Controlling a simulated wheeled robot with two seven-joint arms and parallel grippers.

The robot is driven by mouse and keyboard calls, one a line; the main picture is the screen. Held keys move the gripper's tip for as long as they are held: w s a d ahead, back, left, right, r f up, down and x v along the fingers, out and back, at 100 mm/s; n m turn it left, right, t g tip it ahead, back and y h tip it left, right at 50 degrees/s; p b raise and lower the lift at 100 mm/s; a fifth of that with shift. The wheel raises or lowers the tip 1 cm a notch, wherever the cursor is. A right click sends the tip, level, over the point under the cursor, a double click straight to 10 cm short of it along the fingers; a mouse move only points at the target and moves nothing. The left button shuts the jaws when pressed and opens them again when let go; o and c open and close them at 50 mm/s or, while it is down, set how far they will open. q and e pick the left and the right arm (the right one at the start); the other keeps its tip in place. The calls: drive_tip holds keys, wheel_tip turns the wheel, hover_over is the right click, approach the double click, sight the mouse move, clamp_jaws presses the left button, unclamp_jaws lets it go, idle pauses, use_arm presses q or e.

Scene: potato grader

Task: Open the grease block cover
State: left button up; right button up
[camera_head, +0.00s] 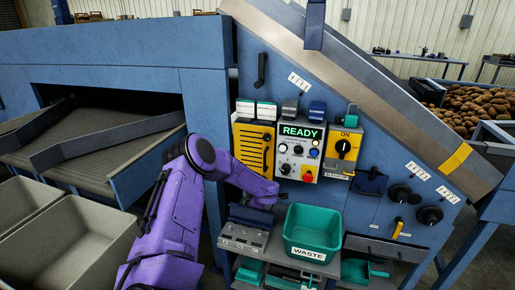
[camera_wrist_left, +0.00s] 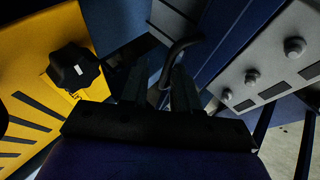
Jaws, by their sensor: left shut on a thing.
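The grease block (camera_head: 243,238) is a grey strip with several nipples and labels, low on the machine's front. It shows in the left wrist view at the right (camera_wrist_left: 270,60). A dark blue cover (camera_head: 250,216) sits at its back edge, appearing tilted up off the nipples; its exact angle is hard to tell. A curved black handle (camera_wrist_left: 184,45) lies between the fingers of my left gripper (camera_wrist_left: 160,95), which is shut on it. In the head view my left gripper (camera_head: 264,199) is just above the cover, partly hidden by my purple arm. My right gripper is not in view.
A green waste bin (camera_head: 313,232) stands close to the right of the grease block. A yellow slotted panel (camera_head: 254,148) with a black knob (camera_wrist_left: 74,68) and a READY control box (camera_head: 298,150) are above. Grey crates (camera_head: 60,240) are at left.

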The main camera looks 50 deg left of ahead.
use_arm(q)
drive_tip(key=v, duration=0.8)
drive_tip(key=shift+r, duration=0.2)
drive_tip(key=shift+r, duration=0.1)
drive_tip(key=s+d+f+m+t+h, duration=0.1)
drive_tip(key=s+d+f+m, duration=0.3)
drive_tip(key=d, duration=0.3)
drive_tip(key=s+d+f+m+t, duration=0.1)
drive_tip(key=s+d+f+m, duration=0.15)
drive_tip(key=d+m, duration=0.35)
drive_tip(key=s+d+f+m+t+h, duration=0.15)
drive_tip(key=d+f+m, duration=0.25)
drive_tip(key=d, duration=0.5)
drive_tip(key=s+d+f+m+g+h, duration=0.1)
drive_tip(key=s+d+f+m, duration=0.2)
drive_tip(key=s, duration=0.6)
drive_tip(key=s+d+f+m+g+h, duration=0.1)
drive_tip(key=s+d+f+m+g, duration=0.1)
drive_tip(key=s, duration=0.8)
wheel_tip(320, 180, down, 3)
drive_tip(key=shift+s+d+m, duration=0.15)
drive_tip(key=shift+d+m, duration=0.45)
drive_tip(key=shift+d, duration=0.6)
drive_tip(key=shift+s, duration=0.1)
